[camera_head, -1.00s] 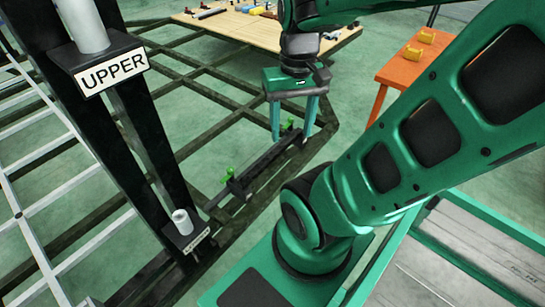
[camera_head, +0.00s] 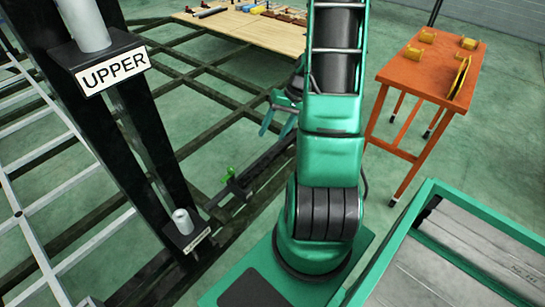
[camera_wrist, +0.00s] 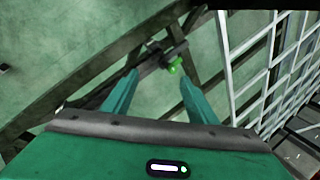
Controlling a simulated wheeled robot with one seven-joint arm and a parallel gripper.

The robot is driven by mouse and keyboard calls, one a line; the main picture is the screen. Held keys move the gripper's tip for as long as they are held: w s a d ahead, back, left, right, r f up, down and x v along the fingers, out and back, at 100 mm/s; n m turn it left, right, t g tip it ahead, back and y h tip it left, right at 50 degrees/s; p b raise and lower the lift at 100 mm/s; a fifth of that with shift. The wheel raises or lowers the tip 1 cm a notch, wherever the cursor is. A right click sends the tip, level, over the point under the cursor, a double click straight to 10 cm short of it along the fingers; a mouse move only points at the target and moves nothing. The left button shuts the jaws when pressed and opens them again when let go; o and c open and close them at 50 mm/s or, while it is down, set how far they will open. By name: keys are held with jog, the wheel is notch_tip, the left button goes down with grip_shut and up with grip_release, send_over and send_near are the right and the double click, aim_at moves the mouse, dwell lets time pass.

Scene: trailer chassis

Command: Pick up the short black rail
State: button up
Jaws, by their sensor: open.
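The short black rail (camera_head: 262,166) lies at a slant on the dark chassis frame in the head view. A green-handled clamp (camera_head: 229,174) is at its lower left end, and my arm hides its upper right end. My gripper (camera_head: 265,128) is open and empty, tilted, with its teal fingers above and behind the rail, apart from it. In the wrist view my open fingers (camera_wrist: 158,92) point toward a dark fitting with a green part (camera_wrist: 174,65), which shows beyond the fingertips. I cannot make out the rail for sure there.
The black post with the UPPER sign (camera_head: 114,75) and a lower bracket (camera_head: 186,232) stands left. A wooden board (camera_head: 245,27) with parts lies at the back. An orange table (camera_head: 425,70) with yellow pieces stands right. A white grid (camera_wrist: 262,60) is right in the wrist view.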

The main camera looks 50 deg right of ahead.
jog(key=w+d+f+m+t+y, duration=0.15)
jog(key=d+f+m+t, duration=0.35)
jog(key=f, duration=0.9)
jog(key=m+t+h, duration=0.4)
jog(key=m+t, duration=0.1)
jog(key=t, duration=0.1)
send_near(277, 156)
jog(key=shift+m, duration=0.3)
jog(key=x, duration=0.9)
jog(key=shift+w+a+r, duration=0.15)
jog(key=shift+w+a, duration=0.1)
jog(key=shift+w, duration=0.2)
jog(key=shift+s, duration=0.1)
grip_shut()
jog(key=shift+h, duration=0.25)
